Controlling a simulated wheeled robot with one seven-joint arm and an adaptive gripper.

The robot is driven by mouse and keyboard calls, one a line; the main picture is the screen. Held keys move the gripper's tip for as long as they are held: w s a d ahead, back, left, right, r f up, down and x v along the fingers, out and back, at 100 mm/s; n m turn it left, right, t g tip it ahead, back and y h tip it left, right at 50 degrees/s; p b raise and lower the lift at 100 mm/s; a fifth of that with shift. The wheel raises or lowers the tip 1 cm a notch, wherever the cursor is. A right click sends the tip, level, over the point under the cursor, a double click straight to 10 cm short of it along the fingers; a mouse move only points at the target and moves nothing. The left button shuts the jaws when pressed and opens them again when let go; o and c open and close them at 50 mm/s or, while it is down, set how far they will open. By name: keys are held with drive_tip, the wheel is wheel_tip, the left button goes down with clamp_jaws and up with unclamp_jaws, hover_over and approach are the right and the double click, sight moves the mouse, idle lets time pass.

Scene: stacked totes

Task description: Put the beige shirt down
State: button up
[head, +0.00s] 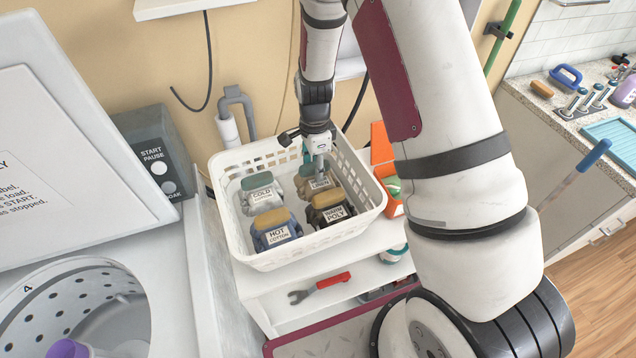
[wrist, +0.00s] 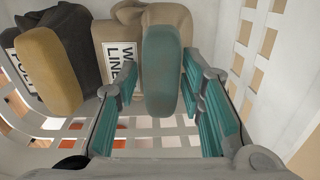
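The beige shirt (head: 321,193) is a folded bundle with a LINEN label and a teal-green tab on top. It sits in the back right part of the white basket (head: 318,256). In the wrist view the beige shirt (wrist: 185,28) is at top centre, with its teal tab (wrist: 162,72) upright. My gripper (head: 319,166) reaches down over the shirt from above. In the wrist view my gripper (wrist: 160,85) has its teal-padded fingers on either side of the tab, with narrow gaps showing. The shirt's underside is hidden.
Beside it in the basket are a dark WARM POLY bundle (head: 331,213), a blue HOT COTTON bundle (head: 276,233) and a grey COLD bundle (head: 260,198). The basket walls stand close around my gripper. An open washer (head: 60,290) is at left.

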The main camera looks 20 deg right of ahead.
clamp_jaws()
idle(0.6)
